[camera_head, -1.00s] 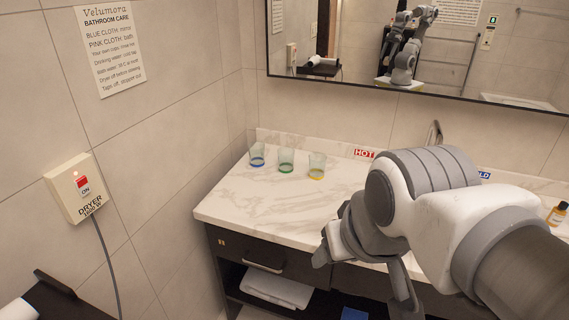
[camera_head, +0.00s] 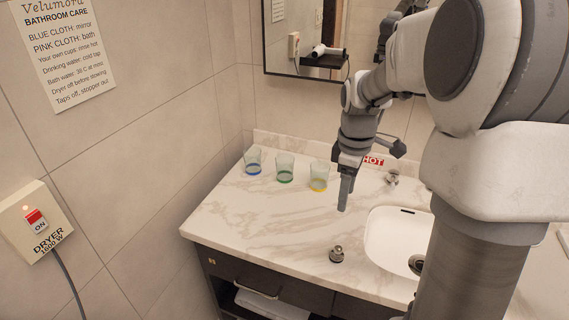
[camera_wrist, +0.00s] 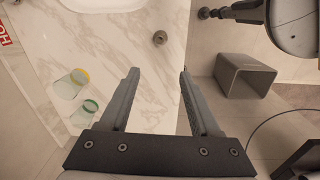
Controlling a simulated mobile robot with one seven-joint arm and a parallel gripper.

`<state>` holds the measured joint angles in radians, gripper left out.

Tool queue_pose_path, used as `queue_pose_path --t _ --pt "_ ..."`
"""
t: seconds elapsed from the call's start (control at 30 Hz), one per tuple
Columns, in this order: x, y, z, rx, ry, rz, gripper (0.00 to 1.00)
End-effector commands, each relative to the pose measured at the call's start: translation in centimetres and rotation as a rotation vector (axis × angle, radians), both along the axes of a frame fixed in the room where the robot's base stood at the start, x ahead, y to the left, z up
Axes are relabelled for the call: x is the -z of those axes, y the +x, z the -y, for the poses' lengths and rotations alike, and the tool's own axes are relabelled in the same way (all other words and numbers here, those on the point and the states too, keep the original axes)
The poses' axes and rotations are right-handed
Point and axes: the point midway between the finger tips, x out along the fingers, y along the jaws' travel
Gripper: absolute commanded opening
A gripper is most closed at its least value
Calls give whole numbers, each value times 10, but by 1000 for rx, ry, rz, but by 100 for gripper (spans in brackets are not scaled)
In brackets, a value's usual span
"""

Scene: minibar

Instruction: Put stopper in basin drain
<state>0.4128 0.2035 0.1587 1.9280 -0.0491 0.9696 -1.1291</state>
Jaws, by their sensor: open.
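The stopper (camera_head: 336,254) is a small metal plug on the marble counter, near its front edge and left of the basin. It also shows in the wrist view (camera_wrist: 160,38), beyond and between my fingers. The white basin (camera_head: 385,243) is sunk in the counter, partly hidden by my arm. Its drain (camera_head: 416,264) is a dark round opening at the basin's bottom. My gripper (camera_head: 345,194) is open and empty above the counter, behind the stopper and apart from it. Both fingers of my gripper (camera_wrist: 158,72) show in the wrist view.
Three glasses with blue, green (camera_head: 285,168) and yellow (camera_head: 319,176) bases stand at the counter's back left. A tap fitting (camera_head: 392,178) stands near the HOT label (camera_head: 373,161). A grey bin (camera_wrist: 243,76) is on the floor. The counter around the stopper is clear.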

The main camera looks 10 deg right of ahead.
Motion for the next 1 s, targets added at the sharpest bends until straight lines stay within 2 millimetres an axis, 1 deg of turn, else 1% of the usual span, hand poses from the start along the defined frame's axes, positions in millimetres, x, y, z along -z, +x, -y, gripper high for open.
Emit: queue_pose_path --t 0.03,0.1,0.27,0.37,0.6,0.7,0.83,1.0 --pt "8 4 7 -22 7 -17 64" --pt "15 6 12 -51 12 -30 64" --pt "30 9 16 -80 19 -43 64" --pt "48 8 16 -82 20 -47 64" --pt "101 8 15 -81 20 -47 64" --pt "120 8 15 -80 20 -45 64" --pt "137 8 15 -79 20 -43 64" --pt "146 8 14 -79 19 -42 64"
